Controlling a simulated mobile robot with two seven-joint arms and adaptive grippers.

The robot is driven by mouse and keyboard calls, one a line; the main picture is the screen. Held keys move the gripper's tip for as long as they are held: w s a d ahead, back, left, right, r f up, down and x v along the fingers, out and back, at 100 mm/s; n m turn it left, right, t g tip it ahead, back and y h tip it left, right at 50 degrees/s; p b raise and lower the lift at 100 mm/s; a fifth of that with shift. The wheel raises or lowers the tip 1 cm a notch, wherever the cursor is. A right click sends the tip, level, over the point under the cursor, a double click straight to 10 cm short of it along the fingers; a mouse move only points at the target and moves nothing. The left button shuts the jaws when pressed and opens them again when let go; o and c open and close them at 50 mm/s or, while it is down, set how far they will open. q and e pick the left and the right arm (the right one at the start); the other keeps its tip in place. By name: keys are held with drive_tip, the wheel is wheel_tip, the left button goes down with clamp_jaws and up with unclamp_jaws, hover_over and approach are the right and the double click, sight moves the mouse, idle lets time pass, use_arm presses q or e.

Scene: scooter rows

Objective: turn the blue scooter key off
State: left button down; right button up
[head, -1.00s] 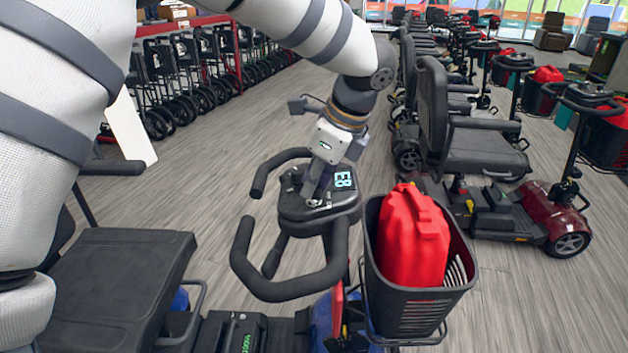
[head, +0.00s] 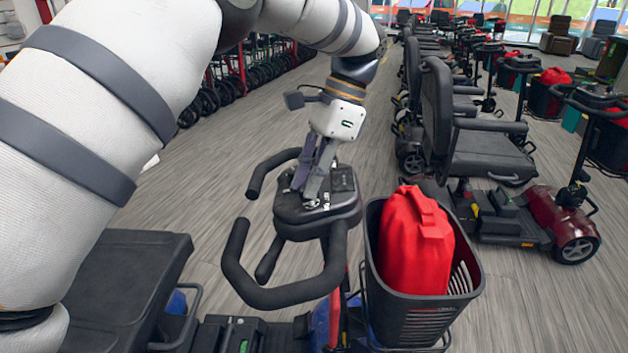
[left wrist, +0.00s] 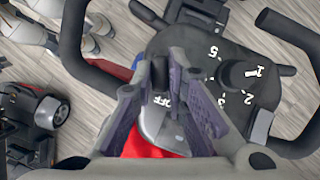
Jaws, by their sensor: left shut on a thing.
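The blue scooter shows blue body parts (head: 322,322) below its dark tiller console (head: 322,218) and black loop handlebar. My left gripper (head: 313,200) reaches down onto the console top, its fingers closed at the key. The key is mostly hidden by the fingers; a small dark part of it (left wrist: 160,74) shows between them in the left wrist view, close to the printed OFF mark. The console display (head: 343,180) looks dark. A round speed knob (left wrist: 237,75) with numbers sits beside the gripper. My right gripper is not in view.
A black basket (head: 418,310) holding a red bag (head: 413,245) is mounted close to the right of the console. The black seat (head: 125,285) is at lower left. Other scooters (head: 480,150) stand in a row at right. Bare floor lies left of the console.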

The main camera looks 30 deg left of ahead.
use_arm(q)
drive_tip(key=shift+n+h, duration=0.3)
drive_tip(key=shift+n, duration=0.4)
drive_tip(key=shift+g, duration=0.3)
drive_tip(key=c, duration=1.6)
unclamp_jaws()
wheel_tip(320, 180, up, 10)
